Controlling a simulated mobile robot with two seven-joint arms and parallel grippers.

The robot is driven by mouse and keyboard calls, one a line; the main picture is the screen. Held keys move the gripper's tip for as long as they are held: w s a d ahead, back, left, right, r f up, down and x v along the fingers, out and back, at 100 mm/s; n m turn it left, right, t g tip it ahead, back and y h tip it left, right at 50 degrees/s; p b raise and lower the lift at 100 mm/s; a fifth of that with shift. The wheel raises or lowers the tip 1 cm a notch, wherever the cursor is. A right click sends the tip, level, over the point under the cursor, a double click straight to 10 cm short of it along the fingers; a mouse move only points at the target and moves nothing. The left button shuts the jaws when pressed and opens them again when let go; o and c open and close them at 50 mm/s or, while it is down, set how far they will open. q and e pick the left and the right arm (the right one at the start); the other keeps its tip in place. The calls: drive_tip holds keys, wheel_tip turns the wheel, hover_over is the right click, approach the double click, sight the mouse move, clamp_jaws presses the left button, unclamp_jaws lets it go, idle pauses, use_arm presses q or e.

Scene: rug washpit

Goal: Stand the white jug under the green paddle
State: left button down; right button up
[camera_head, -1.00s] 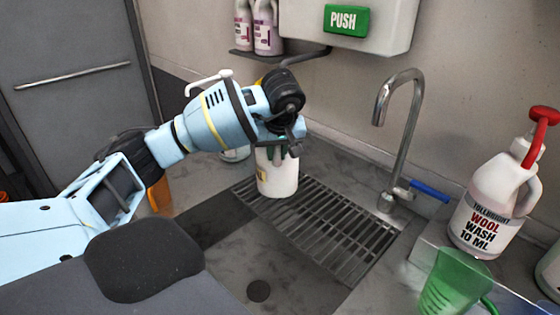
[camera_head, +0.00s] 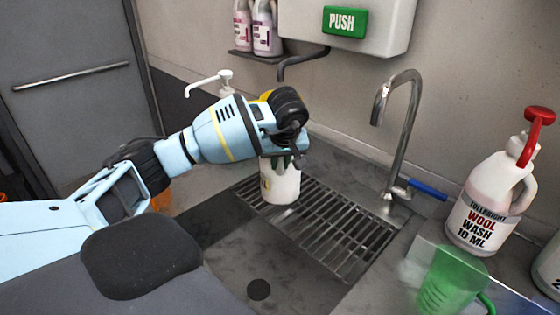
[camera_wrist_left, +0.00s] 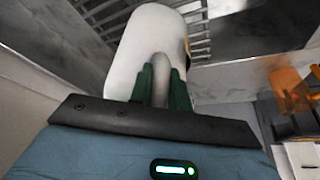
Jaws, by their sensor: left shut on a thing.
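The white jug (camera_head: 281,184) is at the left end of the metal grate in the head view. Whether its base touches the grate I cannot tell. My left gripper (camera_head: 282,161) is shut on the jug from above and behind. In the left wrist view the white jug (camera_wrist_left: 150,45) fills the upper middle, and the green fingers of my left gripper (camera_wrist_left: 164,88) close on its handle. The green paddle (camera_head: 345,22) marked PUSH is on the white wall dispenser (camera_head: 395,20), above and to the right of the jug. My right gripper is not in view.
The grate (camera_head: 335,232) lies over the sink beside a tall tap (camera_head: 405,130). A dark spout (camera_head: 300,58) sticks out below the dispenser. A wool wash bottle (camera_head: 487,205) and a green measuring cup (camera_head: 450,282) stand at the right.

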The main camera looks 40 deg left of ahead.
use_arm(q)
drive_tip(key=shift+f, duration=0.2)
drive_tip(key=c, duration=1.3)
unclamp_jaws()
drive_tip(key=shift+r, duration=0.5)
drive_tip(key=v, duration=1.1)
drive_tip(key=shift+s+d+r, duration=0.1)
drive_tip(key=shift+d+r, duration=0.05)
drive_tip(key=shift+r, duration=0.1)
